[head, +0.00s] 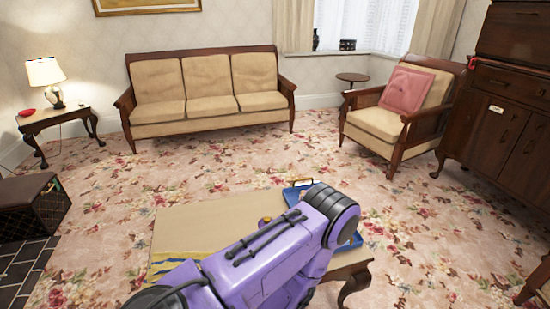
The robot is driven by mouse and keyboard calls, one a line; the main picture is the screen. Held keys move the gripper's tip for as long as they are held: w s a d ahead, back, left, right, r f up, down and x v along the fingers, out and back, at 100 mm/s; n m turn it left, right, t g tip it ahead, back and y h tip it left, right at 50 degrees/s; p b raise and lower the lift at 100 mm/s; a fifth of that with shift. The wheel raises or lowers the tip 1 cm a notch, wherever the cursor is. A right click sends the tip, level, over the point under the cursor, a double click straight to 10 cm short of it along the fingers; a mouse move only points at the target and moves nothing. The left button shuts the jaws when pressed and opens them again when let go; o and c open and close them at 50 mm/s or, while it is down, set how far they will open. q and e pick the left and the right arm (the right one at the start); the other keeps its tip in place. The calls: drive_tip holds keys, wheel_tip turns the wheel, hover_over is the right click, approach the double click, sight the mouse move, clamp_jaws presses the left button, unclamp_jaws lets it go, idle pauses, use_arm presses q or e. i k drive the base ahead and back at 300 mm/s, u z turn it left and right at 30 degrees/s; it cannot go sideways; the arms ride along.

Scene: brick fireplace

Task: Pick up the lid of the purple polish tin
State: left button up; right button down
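A purple arm of mine with a dark ribbed joint crosses the front of the view, over a low table (190,222). Neither of my grippers shows. I cannot see a purple polish tin or its lid; the arm covers much of the tabletop. A blue tray (291,196) lies at the table's right end, largely hidden behind the arm. A small white item with a dark edge (305,182) shows at its far edge. A small orange-gold thing (265,220) shows just above the arm; I cannot tell what it is.
Blue and yellow stripes (172,258) mark the table's near left part. A dark box (50,208) stands on the left by the dark hearth tiles (22,262). A sofa (205,88), an armchair (400,110) and a dark cabinet (500,110) stand beyond. Flowered carpet between is clear.

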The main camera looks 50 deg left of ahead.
sight(263, 222)
drive_tip(key=k, duration=0.65)
drive_tip(key=u, duration=1.1)
drive_tip(key=i, duration=0.5)
drive_tip(key=u, duration=0.05)
